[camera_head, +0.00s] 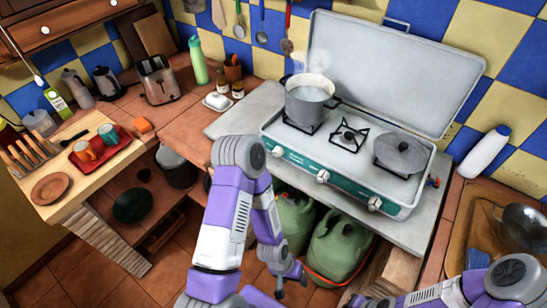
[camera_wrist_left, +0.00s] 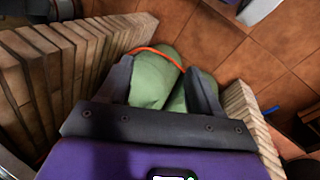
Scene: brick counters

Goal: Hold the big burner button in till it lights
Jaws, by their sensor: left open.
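A camping stove (camera_head: 345,190) with a teal front panel and raised grey lid stands on the grey counter. Its front carries a left knob (camera_head: 278,152), a middle knob (camera_head: 323,176) and a right knob (camera_head: 375,203). A steaming pot (camera_head: 311,100) sits on the left burner, a lidded pan (camera_head: 401,154) on the right; the small middle burner (camera_head: 348,135) is bare, and I see no flame there. My left gripper (camera_head: 291,283) is open and empty, low below the stove front, facing green gas bottles (camera_wrist_left: 155,75). My right arm enters at bottom right; its fingers are not clear.
The green gas bottles (camera_head: 340,245) stand under the counter, an orange hose beside them. A brown board (camera_head: 460,235) lies at far right. Open floor (camera_head: 120,285) shows at lower left.

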